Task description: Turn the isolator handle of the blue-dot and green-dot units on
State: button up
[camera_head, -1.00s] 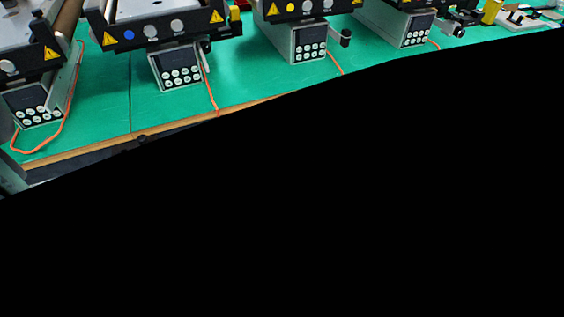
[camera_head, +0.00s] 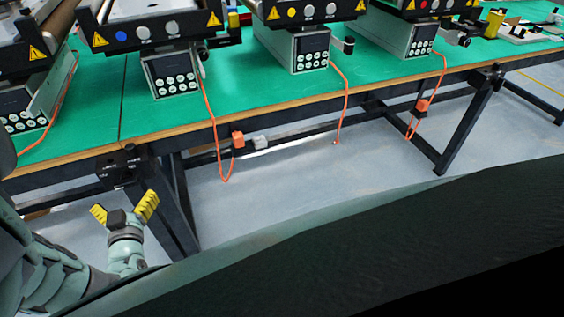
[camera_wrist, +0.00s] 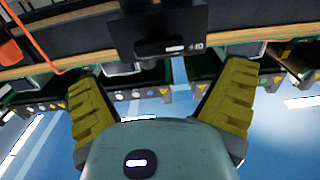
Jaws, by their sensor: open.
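The blue-dot unit (camera_head: 121,36) stands on the green bench at left of centre in the head view, with white buttons on its lower box. A small black-topped part (camera_head: 202,53) sits at its right side; I cannot tell if it is the isolator handle or how it is set. My gripper (camera_head: 123,207) is low at the left, below and in front of the bench edge. Its yellow fingers are spread with nothing between them; they also show in the wrist view (camera_wrist: 160,78).
Yellow-dot (camera_head: 291,12) and red-dot (camera_head: 424,5) units stand to the right. Orange cables (camera_head: 212,120) hang over the wooden edge of the green bench (camera_head: 110,100). A bench leg (camera_head: 180,205) is near my gripper. A dark box (camera_wrist: 160,40) is ahead in the wrist view.

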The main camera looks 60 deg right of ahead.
aim_at(126, 185)
jog(key=shift+b+x, duration=0.35)
jog(key=shift+x, duration=2.75)
jog(key=shift+d, duration=0.1)
jog(key=c, duration=1.2)
